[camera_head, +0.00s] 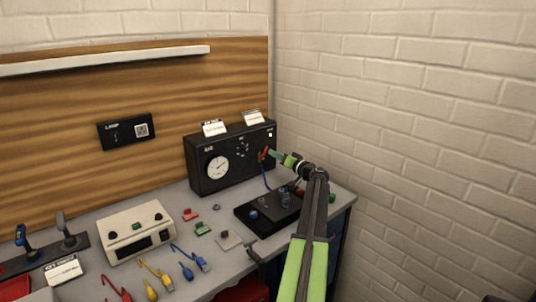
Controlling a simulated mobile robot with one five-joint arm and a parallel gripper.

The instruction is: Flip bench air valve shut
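The black air box (213,181) stands at the back right of the bench, with a white round gauge (217,167) on its front. A small red lever (264,153) shows at the right of its front face. My gripper (272,154), with green parts, reaches in from the right, and its tip is at or very close to the lever. I cannot tell whether it touches the lever or whether its fingers are open. The gripper hides part of the box's right side.
A black base (250,221) with blue parts sits below my arm, with a blue hose rising from it. A cream meter box (133,232), coloured clip leads (160,278) and small blocks lie to the left. A brick wall (430,130) closes the right side.

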